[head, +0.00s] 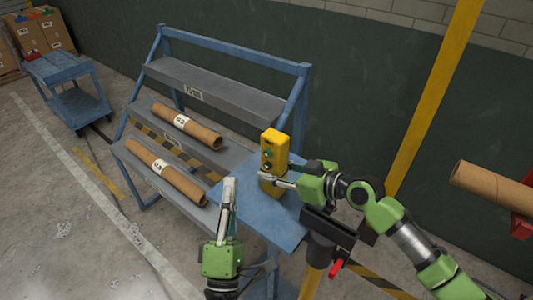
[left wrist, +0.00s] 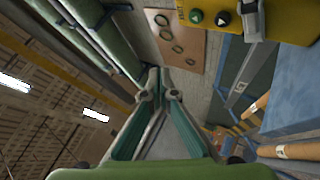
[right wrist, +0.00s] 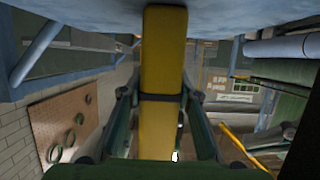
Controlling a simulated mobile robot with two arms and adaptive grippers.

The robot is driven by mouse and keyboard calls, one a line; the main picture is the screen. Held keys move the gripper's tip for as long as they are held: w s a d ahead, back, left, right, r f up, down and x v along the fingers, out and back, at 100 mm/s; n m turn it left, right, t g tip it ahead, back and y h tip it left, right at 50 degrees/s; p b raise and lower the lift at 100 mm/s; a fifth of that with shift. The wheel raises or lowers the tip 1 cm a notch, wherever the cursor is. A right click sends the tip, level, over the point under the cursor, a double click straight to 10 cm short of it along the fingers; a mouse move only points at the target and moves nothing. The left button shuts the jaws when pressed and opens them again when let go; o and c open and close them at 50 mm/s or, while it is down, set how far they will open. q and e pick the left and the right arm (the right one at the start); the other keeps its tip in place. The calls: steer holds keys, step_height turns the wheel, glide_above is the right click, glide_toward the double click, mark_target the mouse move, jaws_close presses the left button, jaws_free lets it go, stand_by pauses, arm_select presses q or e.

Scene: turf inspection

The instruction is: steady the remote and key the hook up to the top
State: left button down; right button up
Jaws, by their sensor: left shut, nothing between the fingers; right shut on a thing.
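The yellow remote (head: 273,150) stands upright on the blue table top (head: 252,212), with a green and a black arrow button on its face. My right gripper (head: 270,179) is shut on the remote's lower part, from the right. The right wrist view shows the yellow remote body (right wrist: 160,60) between its fingers. My left gripper (head: 229,184) is shut and empty, pointing up, left of the remote and apart from it. In the left wrist view its closed fingertips (left wrist: 159,93) are below the remote (left wrist: 288,22) and its buttons. I see no hook in any view.
A blue-framed rack (head: 215,90) with grey shelves holds two brown tubes (head: 186,125) behind the table. A blue cart (head: 72,92) and cardboard boxes (head: 42,32) stand far left. Another tube (head: 495,190) is at the right. The floor at the left front is clear.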

mark_target(268, 153)
arm_select(q)
steer(key=shift+w+d, duration=0.1)
steer(key=w+d, duration=0.5)
steer(key=w, duration=0.2)
stand_by(0.4)
steer(key=shift+w+d, duration=0.1)
stand_by(1.4)
steer(key=shift+w+d, duration=0.15)
steer(key=shift+w, duration=0.1)
